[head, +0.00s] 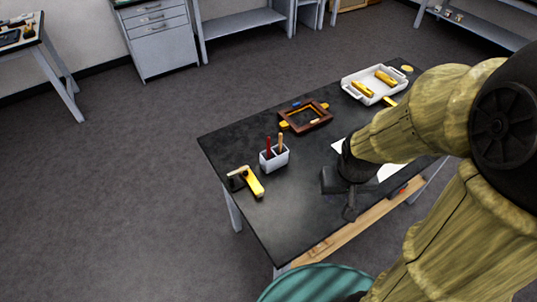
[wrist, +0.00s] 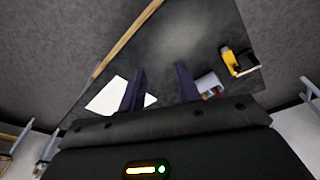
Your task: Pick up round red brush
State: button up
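The round red brush (head: 268,145) stands upright in a small white-grey holder (head: 274,160) on the dark table; only its red handle shows above the rim. A wooden-handled tool (head: 280,142) stands beside it. My gripper (head: 346,197) is above the table, to the right of the holder in the head view and apart from it. In the wrist view, my gripper (wrist: 160,70) has its two dark fingers spread with nothing between them. The holder (wrist: 207,80) shows just right of the right finger, with a bit of red (wrist: 212,93) at it.
A yellow-and-black tool (head: 247,181) lies near the table's left end. A brown wooden frame (head: 286,120) lies behind the holder. A white tray (head: 348,83) with yellow items stands at the far end. A white sheet (wrist: 105,97) lies under my arm. A teal round top (head: 310,285) is in front.

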notch_tip(320, 180, down, 9)
jog(key=s+d+n+g+h+b, duration=0.1)
jog(key=d+n+g+h+b, duration=0.2)
jog(key=n+h, duration=0.65)
jog(key=w+a+f+n+t+h+b, duration=0.15)
jog(key=w+a+n+t+b, duration=0.25)
jog(key=w+a+n+t, duration=0.95)
jog(key=s+a+f+n+t+y+b, duration=0.1)
jog(key=a+n+t+y, duration=0.4)
jog(key=a+n, duration=0.5)
jog(key=f+y, duration=0.1)
jog(key=y, duration=0.1)
jog(key=shift+s+a+y, duration=0.15)
jog(key=shift+s+y, duration=0.1)
jog(key=shift+y, duration=0.15)
jog(key=shift+s, duration=0.1)
